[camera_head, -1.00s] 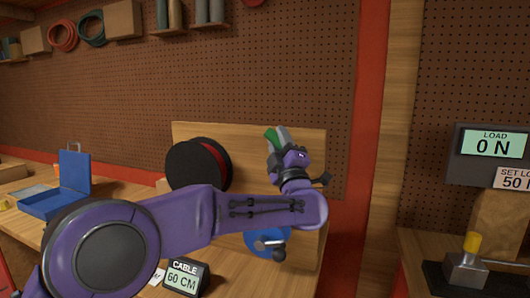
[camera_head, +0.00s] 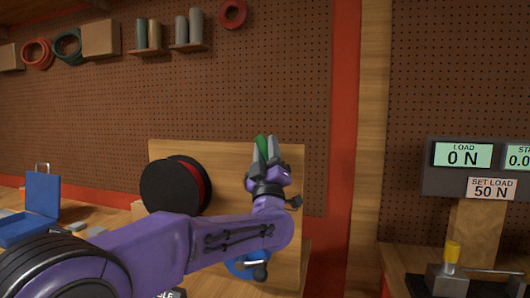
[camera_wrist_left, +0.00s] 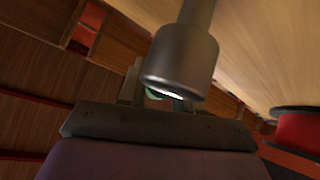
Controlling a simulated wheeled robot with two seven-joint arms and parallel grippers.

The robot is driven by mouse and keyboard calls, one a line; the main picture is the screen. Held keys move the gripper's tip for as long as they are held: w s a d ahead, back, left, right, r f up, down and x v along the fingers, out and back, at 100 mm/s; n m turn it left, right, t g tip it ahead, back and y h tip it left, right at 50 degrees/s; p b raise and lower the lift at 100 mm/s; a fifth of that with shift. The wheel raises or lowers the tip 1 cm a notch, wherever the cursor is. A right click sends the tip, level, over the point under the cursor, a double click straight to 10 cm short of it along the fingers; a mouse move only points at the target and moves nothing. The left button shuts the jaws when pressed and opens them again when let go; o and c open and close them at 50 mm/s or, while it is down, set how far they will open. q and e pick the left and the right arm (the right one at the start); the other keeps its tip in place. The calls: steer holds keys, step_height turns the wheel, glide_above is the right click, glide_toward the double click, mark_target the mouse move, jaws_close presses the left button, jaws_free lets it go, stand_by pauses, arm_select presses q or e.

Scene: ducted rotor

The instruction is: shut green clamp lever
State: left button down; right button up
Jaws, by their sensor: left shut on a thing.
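The green clamp lever (camera_head: 261,147) shows as a green strip between the fingers of my left gripper (camera_head: 266,151), in front of the wooden back panel. The fingers point up and are shut on it. In the left wrist view only a small bit of green (camera_wrist_left: 152,94) shows, behind a grey metal cylinder (camera_wrist_left: 181,62) that hides most of the grip. The clamp's body is hidden. My right gripper is in neither view.
A black spool with red cable (camera_head: 176,186) stands left of my left gripper. A blue round part with a dark knob (camera_head: 246,266) is below my left forearm. A load display (camera_head: 463,155) reads 0 N at the right. A blue box (camera_head: 40,205) lies far left.

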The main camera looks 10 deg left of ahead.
arm_select(q)
steer(key=c, duration=0.8)
jaws_free()
steer(key=shift+d, duration=0.1)
steer(key=shift+c, duration=0.2)
steer(key=shift+f, duration=0.1)
steer(key=b+v, duration=0.4)
steer(key=v, duration=0.6)
steer(key=shift+s, duration=0.2)
